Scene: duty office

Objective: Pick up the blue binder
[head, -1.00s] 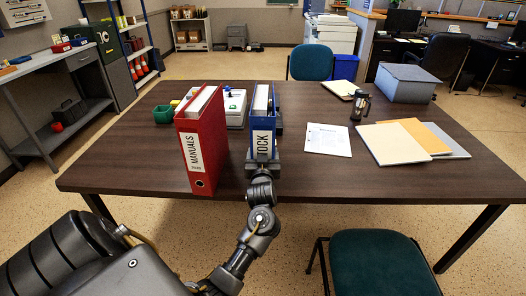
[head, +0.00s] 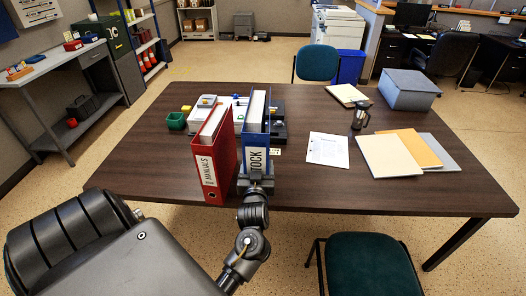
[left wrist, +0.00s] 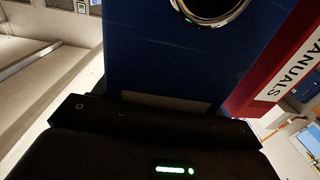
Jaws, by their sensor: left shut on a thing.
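The blue binder (head: 254,128) stands upright over the table, its white spine label ending in "TOCK" facing me. My left gripper (head: 256,180) is shut on the lower part of its spine and hides its bottom edge, so I cannot tell for sure whether the binder is clear of the table. In the left wrist view, the blue spine (left wrist: 180,55) with its metal-ringed finger hole fills the middle, directly ahead of my dark gripper (left wrist: 165,105). My right gripper is not in view.
A red "MANUALS" binder (head: 215,160) stands upright close on the left. Behind are a green cup (head: 176,121) and some white and dark desk items. A paper sheet (head: 328,149), folders (head: 390,160) and a grey box (head: 409,90) lie to the right. A chair (head: 360,265) stands in front.

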